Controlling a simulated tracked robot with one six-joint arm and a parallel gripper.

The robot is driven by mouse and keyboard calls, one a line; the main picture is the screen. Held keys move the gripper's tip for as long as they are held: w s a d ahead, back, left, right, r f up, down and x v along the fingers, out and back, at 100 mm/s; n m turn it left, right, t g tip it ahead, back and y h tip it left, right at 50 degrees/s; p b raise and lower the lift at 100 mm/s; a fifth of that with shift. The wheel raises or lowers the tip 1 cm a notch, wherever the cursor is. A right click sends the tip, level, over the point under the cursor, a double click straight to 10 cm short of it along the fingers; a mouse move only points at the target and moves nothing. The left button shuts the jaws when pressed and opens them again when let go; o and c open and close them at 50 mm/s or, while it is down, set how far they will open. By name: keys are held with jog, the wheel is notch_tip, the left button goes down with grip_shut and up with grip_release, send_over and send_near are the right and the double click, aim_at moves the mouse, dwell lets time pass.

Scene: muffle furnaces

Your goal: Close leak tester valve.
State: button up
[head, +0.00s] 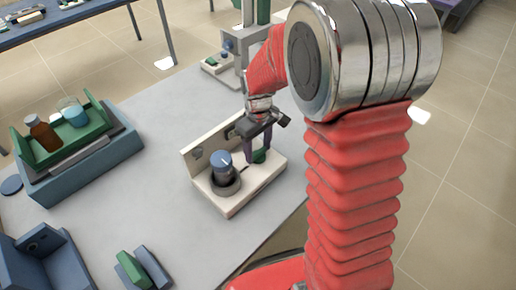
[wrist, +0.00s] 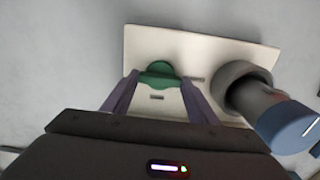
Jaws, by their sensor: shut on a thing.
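The leak tester (head: 232,205) is a cream base with an upright back plate, standing on the grey table near its right edge. A blue-capped cylinder (head: 224,165) stands in a dark round socket on it; it also shows at the right of the wrist view (wrist: 288,124). The green valve handle (wrist: 158,74) lies on the cream base in the wrist view. My gripper (wrist: 157,84) has its two purple fingers on either side of the handle, shut on it. In the head view my gripper (head: 257,150) is at the base's right part, partly hiding the handle.
A blue-grey tray (head: 88,165) with a green rack, a brown bottle and a beaker stands at the left. Green and blue blocks (head: 143,268) lie at the front. Another cream-and-grey device (head: 240,48) stands behind. The table's middle left of the tester is clear.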

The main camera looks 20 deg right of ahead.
aim_at(258, 152)
jog(key=shift+w, duration=0.1)
dwell(0.4)
jog(key=o, duration=1)
jog(key=shift+o, duration=0.2)
notch_tip(258, 152, up, 14)
jog(key=shift+f, duration=0.15)
dwell(0.5)
